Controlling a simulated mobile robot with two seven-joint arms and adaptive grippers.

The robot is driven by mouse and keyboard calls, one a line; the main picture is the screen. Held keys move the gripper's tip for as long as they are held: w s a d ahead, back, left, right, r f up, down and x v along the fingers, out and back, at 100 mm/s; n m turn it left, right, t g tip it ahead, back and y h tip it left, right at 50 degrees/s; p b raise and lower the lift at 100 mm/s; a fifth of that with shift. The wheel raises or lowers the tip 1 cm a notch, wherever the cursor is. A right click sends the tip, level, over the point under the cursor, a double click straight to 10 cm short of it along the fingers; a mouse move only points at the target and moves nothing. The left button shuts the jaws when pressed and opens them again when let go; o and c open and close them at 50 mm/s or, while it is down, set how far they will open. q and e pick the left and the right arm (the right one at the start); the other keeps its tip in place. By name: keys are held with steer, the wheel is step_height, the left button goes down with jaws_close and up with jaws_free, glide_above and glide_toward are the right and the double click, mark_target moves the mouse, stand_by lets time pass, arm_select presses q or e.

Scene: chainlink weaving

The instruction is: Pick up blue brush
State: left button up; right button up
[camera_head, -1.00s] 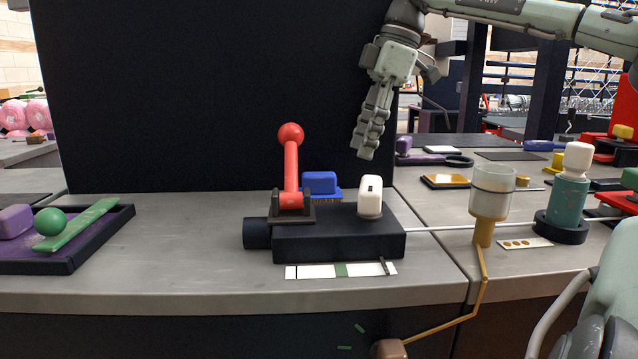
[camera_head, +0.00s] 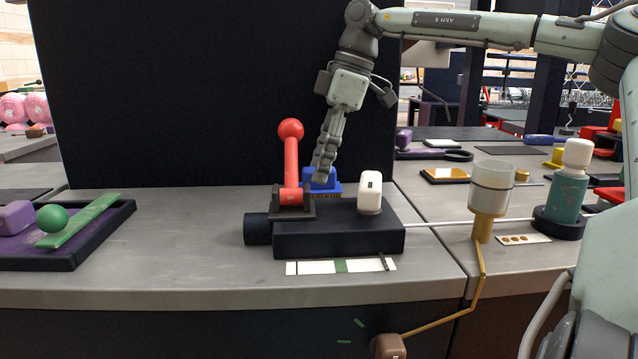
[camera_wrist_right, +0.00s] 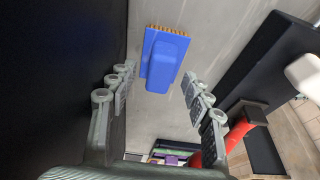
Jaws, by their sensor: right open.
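The blue brush (camera_head: 334,187) lies on the grey table behind the black block, partly hidden by my right gripper and the red lever. In the right wrist view the blue brush (camera_wrist_right: 163,62) shows whole, with tan bristles along one edge. My right gripper (camera_head: 321,176) points down over it in the head view. In the right wrist view my right gripper (camera_wrist_right: 160,82) is open, its fingers on either side of the brush's line, and nothing is between them. I cannot tell whether the fingertips touch the brush. My left gripper is not in view.
The black block (camera_head: 340,238) with a red lever (camera_head: 291,165) and a white knob (camera_head: 370,193) stands just in front of the brush. A tall black panel (camera_head: 200,95) rises behind. A purple tray (camera_head: 75,258) sits at left.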

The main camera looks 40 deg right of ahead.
jaws_close()
steer(key=shift+r, duration=0.15)
steer(key=shift+r, duration=0.25)
step_height(320, 180, up, 7)
steer(key=shift+f, duration=0.15)
arm_select(q)
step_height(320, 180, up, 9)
steer(key=b, duration=0.4)
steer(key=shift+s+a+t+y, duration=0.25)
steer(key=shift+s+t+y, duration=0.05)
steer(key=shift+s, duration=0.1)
arm_select(e)
steer(key=s+d, duration=0.3)
steer(key=s, duration=0.5)
steer(key=s+d, duration=0.4)
steer(key=s, duration=0.4)
steer(key=shift+s+d+f, duration=0.2)
steer(key=shift+f, duration=0.05)
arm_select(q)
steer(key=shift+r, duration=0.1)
